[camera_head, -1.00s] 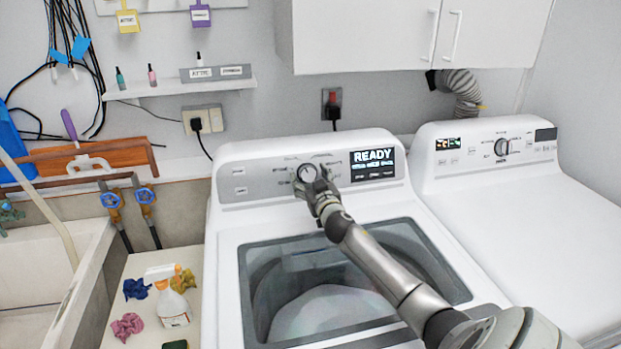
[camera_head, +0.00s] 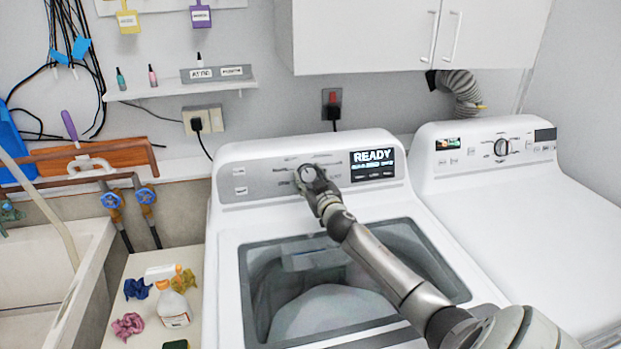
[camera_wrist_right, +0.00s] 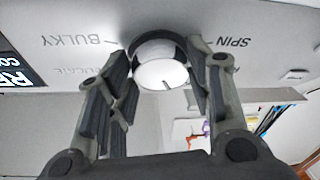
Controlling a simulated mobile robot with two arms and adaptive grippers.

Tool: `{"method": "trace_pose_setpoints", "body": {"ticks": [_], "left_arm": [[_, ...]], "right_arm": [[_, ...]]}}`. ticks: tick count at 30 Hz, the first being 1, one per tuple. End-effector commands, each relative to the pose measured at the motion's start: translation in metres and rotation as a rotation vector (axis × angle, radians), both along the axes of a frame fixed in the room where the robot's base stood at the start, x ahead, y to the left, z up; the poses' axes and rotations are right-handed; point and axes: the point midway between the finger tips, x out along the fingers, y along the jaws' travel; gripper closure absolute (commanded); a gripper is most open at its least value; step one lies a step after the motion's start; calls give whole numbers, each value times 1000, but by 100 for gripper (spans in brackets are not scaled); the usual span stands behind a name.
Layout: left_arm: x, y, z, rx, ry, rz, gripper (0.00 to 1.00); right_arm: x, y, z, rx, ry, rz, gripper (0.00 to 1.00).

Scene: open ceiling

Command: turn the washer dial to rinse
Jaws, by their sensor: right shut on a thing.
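The washer (camera_head: 228,230) stands in the middle of the head view, with a grey control panel along its back. Its dial (camera_head: 307,173) is a round knob on that panel, left of a black display (camera_head: 372,165) reading READY. My right gripper (camera_head: 312,180) is at the dial, shut on it. In the right wrist view the dial (camera_wrist_right: 161,72) sits between the two fingers (camera_wrist_right: 163,85), with the labels BULKY and SPIN printed to either side. The gripper and arm hide part of the dial and nearby labels, so its setting cannot be told. My left gripper is not in view.
A dryer (camera_head: 540,210) with its own dial (camera_head: 502,147) stands at the right. A white cabinet (camera_head: 365,35) hangs above. At the left are a sink (camera_head: 30,275), pipes with blue valves (camera_head: 145,196), and a spray bottle (camera_head: 172,305) beside crumpled cloths.

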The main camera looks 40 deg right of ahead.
Motion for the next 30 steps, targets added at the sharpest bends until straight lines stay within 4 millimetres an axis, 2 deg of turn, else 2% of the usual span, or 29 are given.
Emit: {"method": "trace_pose_setpoints", "body": {"ticks": [18,30], "left_arm": [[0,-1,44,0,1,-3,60],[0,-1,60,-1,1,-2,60]], "right_arm": [[-2,-4,5,-400,222,166,77],[-1,-4,4,-561,310,233,77]]}}
